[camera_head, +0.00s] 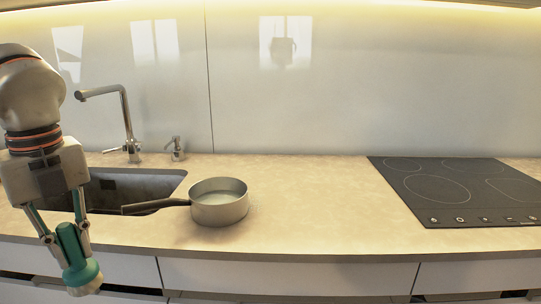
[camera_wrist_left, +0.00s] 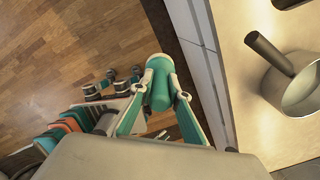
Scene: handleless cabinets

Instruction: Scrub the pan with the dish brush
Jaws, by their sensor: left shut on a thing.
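The pan (camera_head: 220,205) is a small silver saucepan on the counter, right of the sink, with its dark handle pointing left over the sink's edge. It also shows at the right of the left wrist view (camera_wrist_left: 301,92). My left gripper (camera_head: 66,246) is shut on the dish brush (camera_head: 82,272), which has a green handle and a rounded head with a pale underside. The brush is held in front of the counter's front edge, left of the pan and apart from it. In the left wrist view the brush (camera_wrist_left: 160,88) sits between the fingertips (camera_wrist_left: 158,92). My right gripper is not in view.
The sink (camera_head: 135,187) with a tall faucet (camera_head: 126,120) and a soap dispenser (camera_head: 177,148) is at the left. A black cooktop (camera_head: 455,190) is at the right. The counter (camera_head: 320,205) between pan and cooktop is clear. Cabinet fronts (camera_head: 290,276) run below.

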